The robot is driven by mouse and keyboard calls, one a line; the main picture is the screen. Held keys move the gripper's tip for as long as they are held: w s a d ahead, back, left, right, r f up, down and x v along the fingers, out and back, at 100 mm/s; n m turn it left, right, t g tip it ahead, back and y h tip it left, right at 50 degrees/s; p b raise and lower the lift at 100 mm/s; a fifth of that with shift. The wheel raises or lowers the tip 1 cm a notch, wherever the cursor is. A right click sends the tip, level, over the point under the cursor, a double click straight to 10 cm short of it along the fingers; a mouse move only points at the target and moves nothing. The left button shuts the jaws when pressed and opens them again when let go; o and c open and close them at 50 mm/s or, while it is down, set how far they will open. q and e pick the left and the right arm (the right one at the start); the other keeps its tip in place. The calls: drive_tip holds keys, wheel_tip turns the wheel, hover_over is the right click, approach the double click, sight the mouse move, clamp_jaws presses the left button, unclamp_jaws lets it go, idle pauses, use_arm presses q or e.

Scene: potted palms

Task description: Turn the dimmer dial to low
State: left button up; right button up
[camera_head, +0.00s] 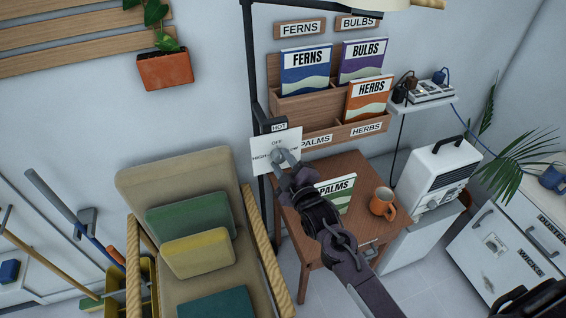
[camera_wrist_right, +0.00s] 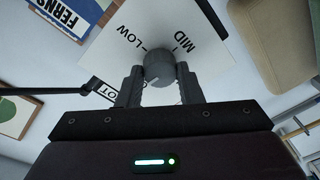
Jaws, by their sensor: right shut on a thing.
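The dimmer dial (camera_wrist_right: 159,65) is a round grey knob on a white square plate (camera_head: 262,157), which also shows in the wrist view (camera_wrist_right: 150,22). The plate stands by a dark upright pole, left of the book rack. In the wrist view the words LOW and MID are readable beside the knob. In the head view OFF and HIGH show too. My right gripper (camera_head: 282,158) is shut on the dial, one finger on each side of it in the wrist view (camera_wrist_right: 159,82). I cannot tell where the dial points.
A small wooden table (camera_head: 345,168) with an orange mug (camera_head: 382,203) and a PALMS booklet stands below my right arm. A cushioned chair (camera_head: 180,175) is left of the plate. The book rack (camera_head: 300,105) is close on the right. A HOT label (camera_head: 279,127) sits above the plate.

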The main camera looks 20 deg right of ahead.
drive_tip(key=m, duration=0.4)
drive_tip(key=shift+f, duration=0.1)
drive_tip(key=m, duration=0.4)
drive_tip(key=shift+m+t, duration=0.4)
drive_tip(key=m, duration=0.5)
drive_tip(key=shift+h, duration=0.4)
drive_tip(key=shift+m+h, duration=0.4)
drive_tip(key=shift+m, duration=1.6)
drive_tip(key=shift+f, duration=0.1)
drive_tip(key=o, duration=1)
